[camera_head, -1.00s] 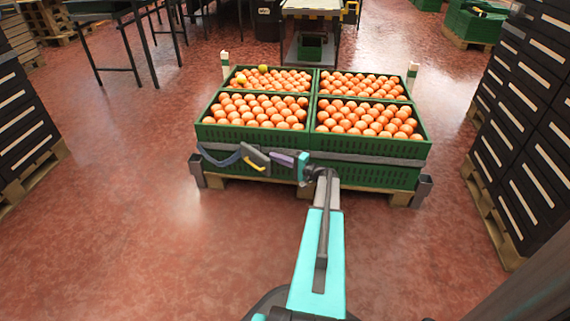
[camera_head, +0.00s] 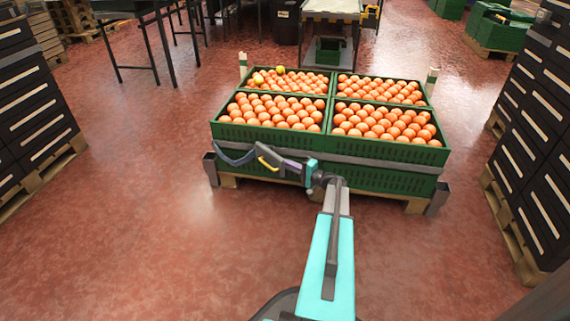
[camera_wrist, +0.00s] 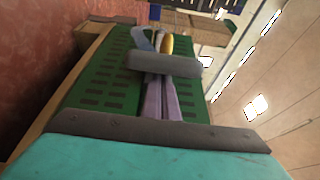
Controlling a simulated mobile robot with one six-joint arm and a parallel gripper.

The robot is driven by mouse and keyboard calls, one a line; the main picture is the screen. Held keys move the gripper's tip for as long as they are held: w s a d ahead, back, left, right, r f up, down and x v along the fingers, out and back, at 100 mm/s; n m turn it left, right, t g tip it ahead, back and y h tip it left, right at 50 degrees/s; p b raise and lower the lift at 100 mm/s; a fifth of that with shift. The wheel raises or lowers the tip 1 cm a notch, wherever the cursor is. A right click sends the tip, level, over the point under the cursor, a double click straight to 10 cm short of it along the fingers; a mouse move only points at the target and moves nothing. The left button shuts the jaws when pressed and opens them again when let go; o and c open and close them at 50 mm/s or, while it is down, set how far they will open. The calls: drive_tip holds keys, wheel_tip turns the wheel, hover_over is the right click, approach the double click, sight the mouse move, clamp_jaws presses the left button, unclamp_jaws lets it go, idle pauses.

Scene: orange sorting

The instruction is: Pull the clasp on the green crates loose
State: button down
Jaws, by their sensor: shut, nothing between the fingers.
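Green crates (camera_head: 330,145) full of oranges stand on a pallet, with a grey strap (camera_head: 380,161) across their front. The clasp (camera_head: 265,153) is a dark piece with a yellow handle, left of centre on the front side. A blue-grey strap end (camera_head: 233,158) hangs at its left. My gripper (camera_head: 288,164), with purple fingers, is shut and empty at the clasp's right end. In the wrist view, my gripper (camera_wrist: 162,98) points at the dark clasp (camera_wrist: 165,64), with the yellow part (camera_wrist: 167,44) beyond. I cannot tell whether the fingers touch it.
Stacks of black crates stand at the left (camera_head: 32,105) and right (camera_head: 535,140). Grey corner posts (camera_head: 438,198) stick out at the pallet's front. A table (camera_head: 331,10) and more green crates (camera_head: 497,27) are behind. Open red floor lies around the pallet.

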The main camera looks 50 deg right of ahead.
sight(273, 169)
drive_tip(key=shift+a, duration=0.2)
drive_tip(key=a, duration=0.4)
drive_tip(key=a+b, duration=0.1)
drive_tip(key=a, duration=0.1)
drive_tip(key=shift+w, duration=0.35)
drive_tip(key=shift+w+a, duration=0.25)
drive_tip(key=shift+a, duration=0.2)
drive_tip(key=shift+w+a, duration=0.2)
drive_tip(key=shift+a, duration=0.25)
drive_tip(key=shift+s+d, duration=0.1)
drive_tip(key=shift+d, duration=0.05)
